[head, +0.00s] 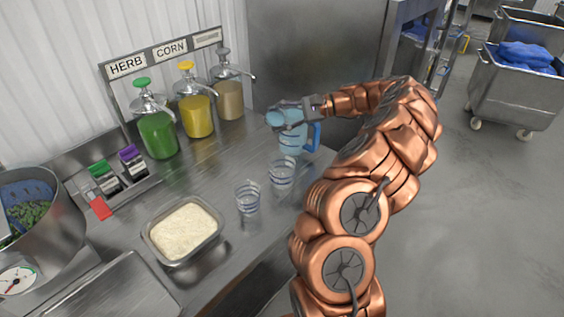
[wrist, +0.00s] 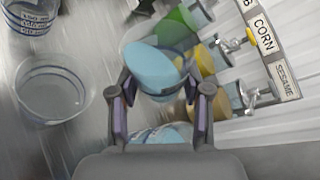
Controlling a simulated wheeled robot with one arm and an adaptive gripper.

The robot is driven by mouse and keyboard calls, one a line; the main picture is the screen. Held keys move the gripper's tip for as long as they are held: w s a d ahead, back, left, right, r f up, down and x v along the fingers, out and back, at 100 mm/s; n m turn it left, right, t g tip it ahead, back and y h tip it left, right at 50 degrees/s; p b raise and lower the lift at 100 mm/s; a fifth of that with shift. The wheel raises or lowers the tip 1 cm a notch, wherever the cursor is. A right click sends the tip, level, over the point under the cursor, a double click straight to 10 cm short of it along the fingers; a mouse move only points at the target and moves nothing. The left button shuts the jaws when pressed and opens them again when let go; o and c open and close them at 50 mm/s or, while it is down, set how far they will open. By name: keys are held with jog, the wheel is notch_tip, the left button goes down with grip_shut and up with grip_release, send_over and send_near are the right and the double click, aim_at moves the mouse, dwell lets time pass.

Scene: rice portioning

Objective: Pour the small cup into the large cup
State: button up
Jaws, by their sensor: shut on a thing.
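My gripper (head: 288,112) is shut on a clear cup with light-blue contents (wrist: 155,68), above the counter near the right back. In the wrist view my gripper (wrist: 162,90) has a finger on each side of this cup, and the contents' oval surface looks slanted. In the head view the held cup (head: 275,118) is partly hidden by the gripper. Two clear cups with blue bands stand upright on the counter, a front one (head: 248,196) and a rear one (head: 282,174). A clear open cup (wrist: 55,92) shows at left in the wrist view. I cannot tell which is the large cup.
A blue-handled jug (head: 315,137) is close to the held cup, partly hidden. Pump dispensers, one green (head: 158,135) and one yellow (head: 197,117), stand along the back. A rice tray (head: 184,230) sits in front. Counter between dispensers and cups is clear.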

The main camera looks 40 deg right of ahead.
jog(key=shift+f+n+b, duration=0.35)
jog(key=shift+n+b, duration=0.05)
jog(key=shift+b, duration=0.95)
jog(key=shift+r+n+t+b, duration=0.35)
jog(key=shift+n+t+b, duration=0.3)
jog(key=shift+b, duration=1.05)
jog(key=shift+s+f+n+t+y+b, duration=0.15)
jog(key=shift+f+n+t+y+b, duration=0.45)
jog(key=shift+b, duration=1.45)
jog(key=shift+s+a+r+n+b, duration=0.2)
jog(key=shift+s+r+n+b, duration=0.45)
jog(key=shift+b, duration=1.3)
jog(key=shift+s+f+n+b, duration=0.2)
jog(key=shift+f+n+b, duration=0.35)
jog(key=shift+n+b, duration=1.05)
